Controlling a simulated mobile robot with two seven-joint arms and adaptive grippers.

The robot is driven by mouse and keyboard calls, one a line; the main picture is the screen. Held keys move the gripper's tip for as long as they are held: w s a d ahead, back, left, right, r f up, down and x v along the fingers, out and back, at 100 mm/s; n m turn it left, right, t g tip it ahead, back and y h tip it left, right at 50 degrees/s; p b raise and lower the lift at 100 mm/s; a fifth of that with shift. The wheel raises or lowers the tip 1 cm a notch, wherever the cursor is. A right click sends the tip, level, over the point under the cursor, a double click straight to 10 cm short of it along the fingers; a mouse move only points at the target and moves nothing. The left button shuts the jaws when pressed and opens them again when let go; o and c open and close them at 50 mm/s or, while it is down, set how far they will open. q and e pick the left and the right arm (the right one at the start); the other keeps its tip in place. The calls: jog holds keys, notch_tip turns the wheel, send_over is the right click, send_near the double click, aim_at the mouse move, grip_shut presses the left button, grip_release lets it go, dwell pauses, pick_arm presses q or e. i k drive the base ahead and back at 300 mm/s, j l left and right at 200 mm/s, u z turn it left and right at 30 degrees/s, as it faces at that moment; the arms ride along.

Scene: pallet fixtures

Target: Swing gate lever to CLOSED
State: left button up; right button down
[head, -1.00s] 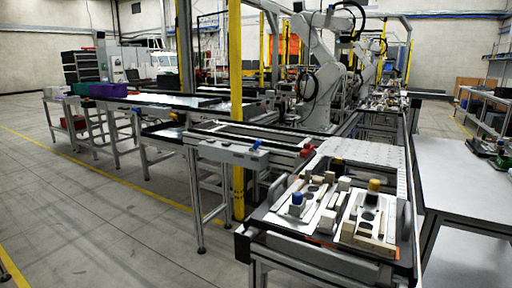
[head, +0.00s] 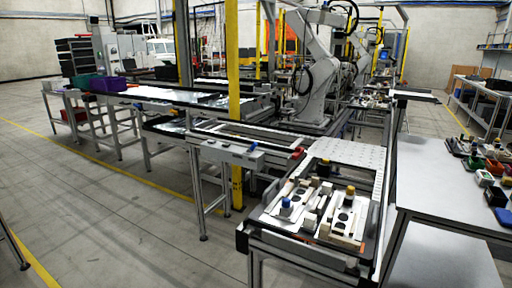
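Neither of my grippers is in the head view. I cannot make out for certain which part is the gate lever, nor any CLOSED mark. A grey box (head: 232,154) with a small blue knob (head: 253,146) sits on the conveyor's near-left side. A red part (head: 297,153) is at the end of the rail to its right.
A robot arm (head: 318,75) stands behind the conveyor. The floor (head: 110,215) at the left front is clear.

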aim_at(251, 149)
jog(key=i+j, duration=1.85)
jog(key=i+j+u, duration=0.05)
jog(key=j, duration=0.05)
